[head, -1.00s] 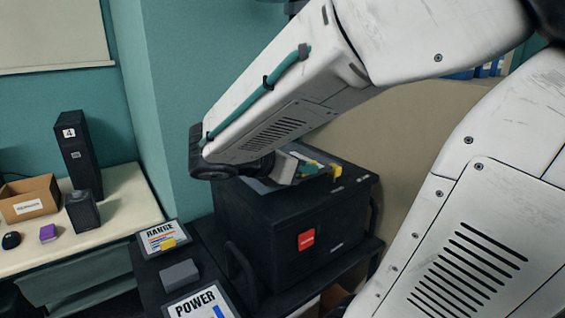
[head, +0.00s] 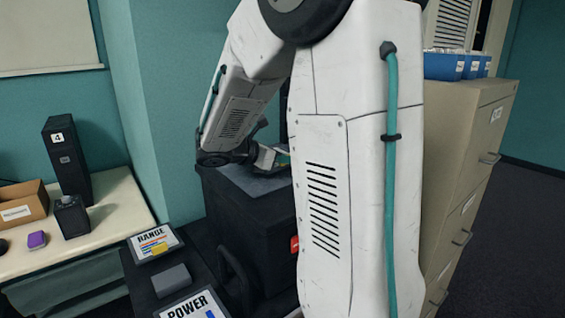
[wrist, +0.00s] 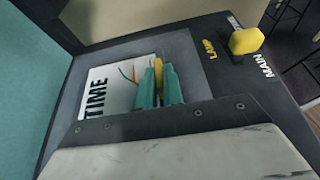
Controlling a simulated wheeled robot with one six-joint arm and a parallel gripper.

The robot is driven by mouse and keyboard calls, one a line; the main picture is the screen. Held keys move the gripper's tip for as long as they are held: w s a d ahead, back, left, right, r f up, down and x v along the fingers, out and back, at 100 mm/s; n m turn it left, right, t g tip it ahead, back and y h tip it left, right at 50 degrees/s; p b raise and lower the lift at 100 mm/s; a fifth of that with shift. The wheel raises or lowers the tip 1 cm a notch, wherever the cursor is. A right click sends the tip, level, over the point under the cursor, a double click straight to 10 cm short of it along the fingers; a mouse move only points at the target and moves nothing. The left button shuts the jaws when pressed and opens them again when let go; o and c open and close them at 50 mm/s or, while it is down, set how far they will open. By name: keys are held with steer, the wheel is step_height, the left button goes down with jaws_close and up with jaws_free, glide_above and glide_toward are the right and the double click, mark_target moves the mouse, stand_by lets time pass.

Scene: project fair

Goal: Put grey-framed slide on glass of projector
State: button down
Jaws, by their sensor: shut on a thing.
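A slide marked TIME (wrist: 98,92), with a white face and thin coloured lines, shows in the wrist view over the grey top of the black projector (head: 222,200). A yellow grip piece (wrist: 159,66) stands up between the teal fingers of my gripper (wrist: 159,84), which is shut on it. The grey area (wrist: 185,55) around the white face is plain; I cannot tell where slide frame ends and glass begins, or whether the slide touches the glass. In the head view my gripper (head: 282,160) is small and low over the projector top, partly hidden by my arm.
A yellow knob (wrist: 246,40) with LAMP and MAIN labels stands beside the glass. RANGE (head: 154,244) and POWER (head: 192,305) slides and a grey block (head: 171,281) lie left of the projector. A filing cabinet (head: 465,150) stands right.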

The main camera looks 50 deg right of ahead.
steer(key=shift+f, duration=0.55)
steer(key=shift+f, duration=0.1)
steer(key=c, duration=1.5)
jaws_free()
